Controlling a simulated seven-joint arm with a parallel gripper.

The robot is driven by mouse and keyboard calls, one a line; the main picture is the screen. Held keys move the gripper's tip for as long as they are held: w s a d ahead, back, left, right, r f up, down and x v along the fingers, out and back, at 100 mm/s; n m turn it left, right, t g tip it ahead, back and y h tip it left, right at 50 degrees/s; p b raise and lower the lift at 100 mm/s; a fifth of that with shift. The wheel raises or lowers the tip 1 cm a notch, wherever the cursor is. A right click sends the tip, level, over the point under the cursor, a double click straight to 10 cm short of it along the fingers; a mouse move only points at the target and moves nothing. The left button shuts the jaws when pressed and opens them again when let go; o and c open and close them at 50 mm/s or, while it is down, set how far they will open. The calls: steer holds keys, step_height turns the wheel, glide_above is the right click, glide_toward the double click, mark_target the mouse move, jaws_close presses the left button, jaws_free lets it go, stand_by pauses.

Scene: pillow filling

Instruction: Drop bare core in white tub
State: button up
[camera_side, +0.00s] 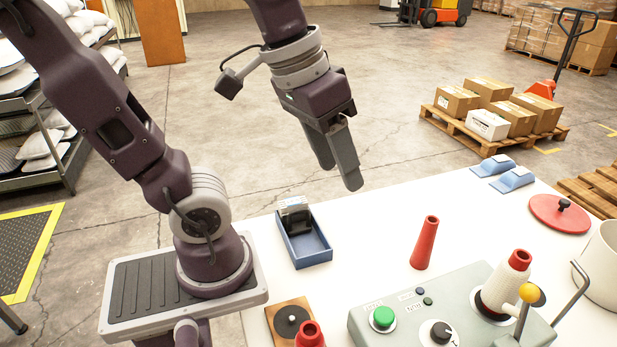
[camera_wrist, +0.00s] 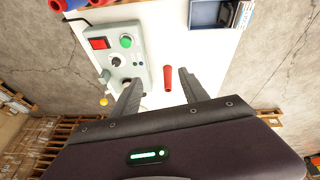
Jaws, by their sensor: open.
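The bare core (camera_side: 425,243) is a red, tapering cone standing upright on the white table, left of the machine's spindle. In the wrist view the red core (camera_wrist: 168,79) shows between my fingers but farther off. My gripper (camera_side: 341,175) is open and empty, above and well to the left of the core in the side view. Its two fingers also show in the wrist view (camera_wrist: 160,78). The white tub (camera_side: 600,262) stands at the right edge of the side view, partly cut off; its inside is not visible.
A grey-green control box (camera_side: 455,310) carries a white-wrapped red core (camera_side: 503,285) and a yellow-knobbed lever (camera_side: 528,294). A blue tray (camera_side: 304,250) holds dark and pale items. A red lid (camera_side: 560,213) and blue blocks (camera_side: 515,180) lie at the back right. Another red core (camera_side: 309,335) is in front.

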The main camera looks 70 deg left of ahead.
steer(key=shift+m+t+y, duration=0.3)
steer(key=shift+m+t, duration=0.5)
steer(key=s, duration=0.1)
steer(key=s+f, duration=0.2)
steer(key=s, duration=0.1)
steer(key=shift+s+a+f, duration=0.1)
steer(key=shift+a+f, duration=0.05)
steer(key=shift+c, duration=0.2)
